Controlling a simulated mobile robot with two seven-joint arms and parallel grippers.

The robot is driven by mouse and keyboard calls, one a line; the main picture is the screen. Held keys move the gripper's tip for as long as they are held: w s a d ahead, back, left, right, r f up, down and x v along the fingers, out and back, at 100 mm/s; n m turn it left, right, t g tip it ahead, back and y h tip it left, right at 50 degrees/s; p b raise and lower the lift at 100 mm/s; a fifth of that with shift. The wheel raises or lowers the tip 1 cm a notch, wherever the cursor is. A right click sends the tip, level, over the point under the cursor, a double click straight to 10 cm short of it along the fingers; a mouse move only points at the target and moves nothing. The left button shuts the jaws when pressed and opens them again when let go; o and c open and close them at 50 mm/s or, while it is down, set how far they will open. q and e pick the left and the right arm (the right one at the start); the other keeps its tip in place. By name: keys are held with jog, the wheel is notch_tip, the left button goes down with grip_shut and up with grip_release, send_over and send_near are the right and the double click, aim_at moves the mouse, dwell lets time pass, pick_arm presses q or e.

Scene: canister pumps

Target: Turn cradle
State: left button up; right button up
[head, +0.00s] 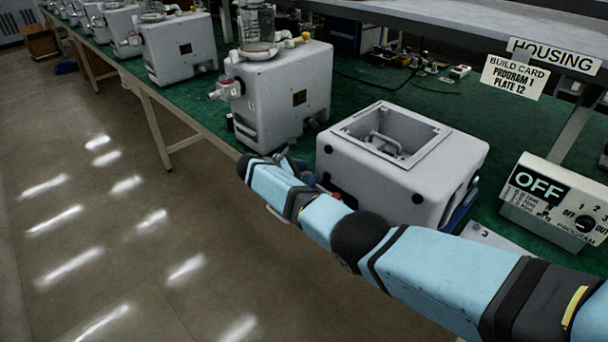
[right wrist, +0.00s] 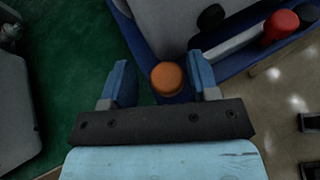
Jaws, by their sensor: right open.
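The grey pump housing (head: 400,165), a box with a square opening on top, sits on a blue cradle (head: 463,208) on the green bench. In the right wrist view, the cradle's blue edge (right wrist: 242,62) shows beside the housing. An orange round knob (right wrist: 167,78) is at the cradle's corner, and a red knob (right wrist: 281,24) is farther right. My right gripper (right wrist: 162,82) is open, with a finger on either side of the orange knob. Contact cannot be told. In the head view my right arm hides the knob and most of the cradle's front. My left gripper is out of view.
A finished-looking pump (head: 280,95) stands left of the housing, with more pumps (head: 178,45) farther along the bench. A control box (head: 555,200) reading OFF stands at right. A shelf (head: 480,20) with HOUSING and build-card signs overhangs the bench. The floor (head: 110,220) is clear.

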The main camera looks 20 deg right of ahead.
jog(key=b+v, duration=0.2)
jog(key=v, duration=1.2)
